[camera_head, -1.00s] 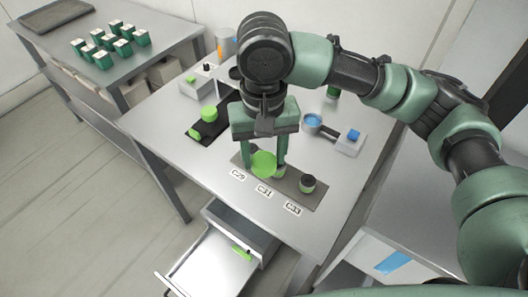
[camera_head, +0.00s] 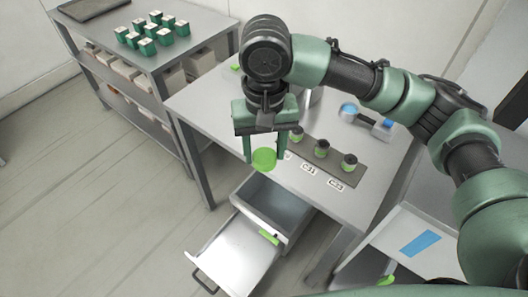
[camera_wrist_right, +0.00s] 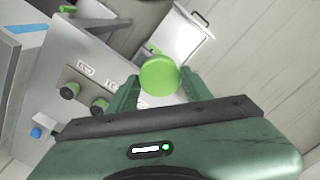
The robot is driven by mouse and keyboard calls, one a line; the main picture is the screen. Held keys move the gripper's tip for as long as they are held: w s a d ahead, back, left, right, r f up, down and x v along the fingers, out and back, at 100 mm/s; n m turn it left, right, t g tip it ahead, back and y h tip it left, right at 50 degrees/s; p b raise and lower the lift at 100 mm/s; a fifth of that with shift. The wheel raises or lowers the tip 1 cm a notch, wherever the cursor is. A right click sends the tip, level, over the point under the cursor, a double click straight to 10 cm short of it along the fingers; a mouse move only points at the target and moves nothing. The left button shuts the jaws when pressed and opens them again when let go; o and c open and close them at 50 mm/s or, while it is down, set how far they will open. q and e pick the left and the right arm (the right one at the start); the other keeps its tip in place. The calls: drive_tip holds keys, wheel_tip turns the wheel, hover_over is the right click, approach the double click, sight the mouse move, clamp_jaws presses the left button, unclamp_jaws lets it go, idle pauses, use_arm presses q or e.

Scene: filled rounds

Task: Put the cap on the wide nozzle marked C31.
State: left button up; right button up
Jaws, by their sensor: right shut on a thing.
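My right gripper (camera_head: 264,160) is shut on a round green cap (camera_head: 264,159), which hangs between its fingertips. The cap also shows in the right wrist view (camera_wrist_right: 159,74). In the head view the cap appears left of the dark nozzle strip, near the table's front edge, apart from the nozzles. The middle nozzle (camera_head: 322,148), dark-topped with a green base, stands behind the label C31 (camera_head: 308,168). The C33 nozzle (camera_head: 349,162) is to its right. Another nozzle (camera_head: 297,134) is to its left, partly hidden by my gripper. My left gripper is not in view.
An open drawer (camera_head: 212,255) with a green item (camera_head: 268,237) juts out below the table (camera_head: 350,200). A blue-topped item (camera_head: 348,111) stands behind the nozzles. A shelf (camera_head: 175,62) at left holds several green boxes. Floor at left is clear.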

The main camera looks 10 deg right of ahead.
drive_tip(key=w+p, duration=0.1)
drive_tip(key=w, duration=0.1)
drive_tip(key=p, duration=1.1)
approach(323, 144)
drive_tip(key=shift+w+a+m, duration=0.1)
drive_tip(key=shift+a+m, duration=0.15)
drive_tip(key=shift+m, duration=0.15)
drive_tip(key=shift+d+f, duration=0.3)
wheel_tip(323, 144, down, 5)
drive_tip(key=b, duration=0.6)
drive_tip(key=shift+f, duration=0.85)
drive_tip(key=shift+p, duration=0.35)
